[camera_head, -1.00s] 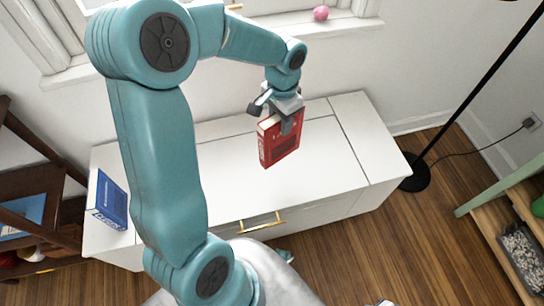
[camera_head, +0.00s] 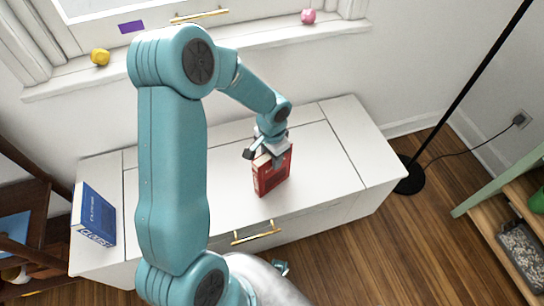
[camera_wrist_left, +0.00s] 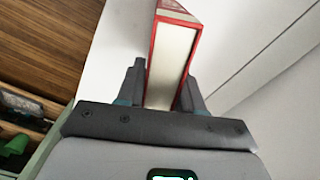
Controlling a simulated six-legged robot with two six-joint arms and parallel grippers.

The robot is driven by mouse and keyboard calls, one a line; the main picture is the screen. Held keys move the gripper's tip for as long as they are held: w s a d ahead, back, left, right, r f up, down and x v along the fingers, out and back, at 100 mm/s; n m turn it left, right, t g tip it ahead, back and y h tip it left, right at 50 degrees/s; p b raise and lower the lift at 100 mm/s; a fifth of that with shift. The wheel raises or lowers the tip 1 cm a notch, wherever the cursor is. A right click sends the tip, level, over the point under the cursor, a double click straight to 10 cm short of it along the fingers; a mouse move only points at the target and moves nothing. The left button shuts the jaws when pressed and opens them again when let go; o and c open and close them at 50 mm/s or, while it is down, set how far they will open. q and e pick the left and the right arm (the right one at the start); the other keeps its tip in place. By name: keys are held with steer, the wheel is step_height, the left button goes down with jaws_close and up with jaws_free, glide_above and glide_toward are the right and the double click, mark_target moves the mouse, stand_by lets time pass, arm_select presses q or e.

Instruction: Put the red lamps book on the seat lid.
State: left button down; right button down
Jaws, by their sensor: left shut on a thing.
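The red book (camera_head: 271,174) is upright in my left gripper (camera_head: 267,152), just over or on the white seat lid (camera_head: 225,187), near the lid's front edge. I cannot tell whether its lower edge touches the lid. In the left wrist view the red book (camera_wrist_left: 173,55) stands between the two dark fingers of my left gripper (camera_wrist_left: 160,88), with its pale page edges facing the camera. The cover's lettering is too small to read. My right gripper does not show.
A blue book (camera_head: 95,214) stands at the left end of the white bench. A yellow object (camera_head: 100,57) and a pink ball (camera_head: 308,16) sit on the window sill. A lamp stand (camera_head: 410,180) is right of the bench. The lid's right part is clear.

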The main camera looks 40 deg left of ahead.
arm_select(q)
steer(key=shift+f, duration=0.1)
steer(key=c, duration=0.7)
jaws_free()
